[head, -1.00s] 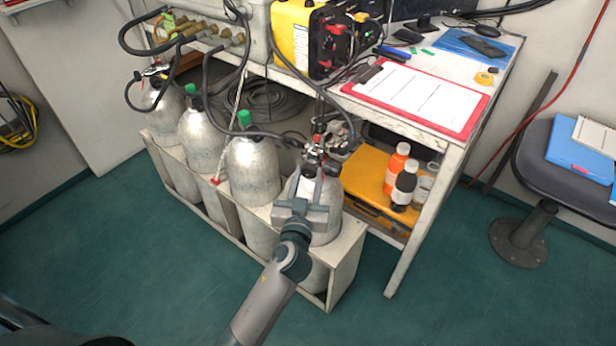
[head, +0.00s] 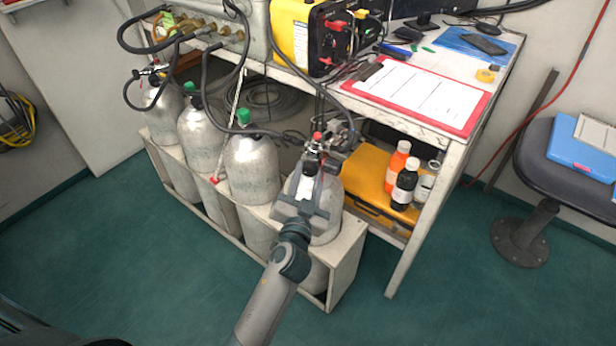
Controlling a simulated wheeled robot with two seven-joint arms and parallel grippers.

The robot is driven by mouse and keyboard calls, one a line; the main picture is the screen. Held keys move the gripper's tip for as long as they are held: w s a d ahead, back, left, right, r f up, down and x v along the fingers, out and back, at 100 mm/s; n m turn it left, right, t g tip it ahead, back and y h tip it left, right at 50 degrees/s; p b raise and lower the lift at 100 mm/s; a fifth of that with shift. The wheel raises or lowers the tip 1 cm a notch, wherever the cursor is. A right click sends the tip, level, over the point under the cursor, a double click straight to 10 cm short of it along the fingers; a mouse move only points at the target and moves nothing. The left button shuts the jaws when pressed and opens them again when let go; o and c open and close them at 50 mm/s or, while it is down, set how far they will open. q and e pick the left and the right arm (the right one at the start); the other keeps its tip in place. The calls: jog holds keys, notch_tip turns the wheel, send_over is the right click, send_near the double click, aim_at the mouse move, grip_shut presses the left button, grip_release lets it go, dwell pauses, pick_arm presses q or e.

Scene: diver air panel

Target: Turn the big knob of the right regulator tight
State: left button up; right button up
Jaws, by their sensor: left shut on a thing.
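The right regulator (head: 335,140) sits on top of the rightmost grey cylinder (head: 328,222), with a small red part on its upper side. Its big knob (head: 312,156) shows as a dark piece on the near side, largely covered by my gripper. My left gripper (head: 309,172) reaches up from below in front of the cylinder, and its fingers are shut on the knob. The exact finger contact is small and partly hidden. The left regulator (head: 155,73) sits on the leftmost cylinder, far from my gripper. My right gripper is not in view.
Two cylinders with green caps (head: 243,116) stand in the pale rack (head: 347,262) to the left. Black hoses (head: 206,85) loop above them. The bench leg (head: 426,220), a yellow case (head: 365,175) and bottles (head: 404,187) are close on the right. Floor in front is clear.

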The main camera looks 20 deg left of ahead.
pick_arm(q)
jog(key=shift+m, duration=1.4)
jog(key=o, duration=1.1)
jog(key=shift+c, duration=0.2)
